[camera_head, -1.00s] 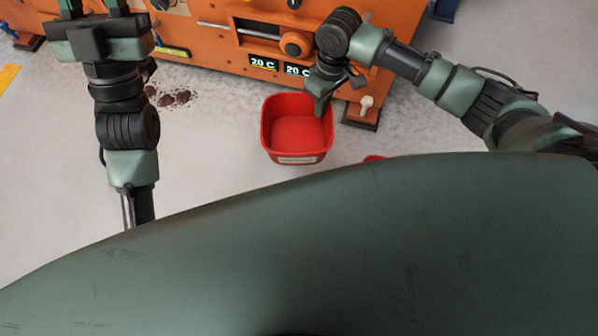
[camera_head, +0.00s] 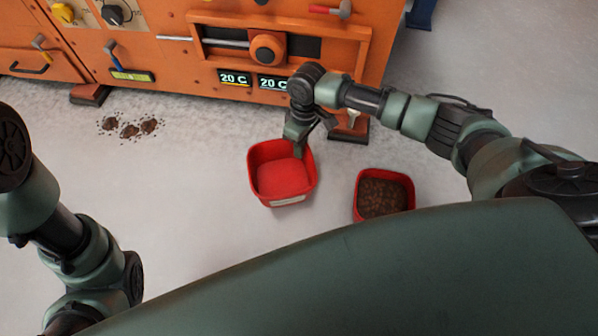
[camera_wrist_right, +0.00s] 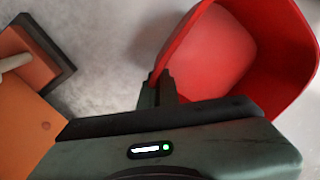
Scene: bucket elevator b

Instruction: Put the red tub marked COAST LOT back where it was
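A red tub (camera_head: 300,158) with a pale label on its near side is in the middle of the head view, in front of the orange machine. The label is too small to read. The tub looks empty, with a plain red bottom. My right gripper (camera_head: 299,149) is at its far right rim and looks shut on the wall. In the right wrist view the fingers (camera_wrist_right: 160,90) meet the edge of the red tub (camera_wrist_right: 275,65). Whether the tub touches the floor is hard to tell. My left arm shows at the left; its gripper is out of view.
A second red tub (camera_head: 357,205), filled with brown lumps (camera_head: 382,194), stands to the right, partly hidden by my body. The orange machine (camera_head: 180,55) stands behind, with feet on the floor. Brown spilled lumps (camera_head: 130,129) lie left. Floor (camera_head: 190,190) between is clear.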

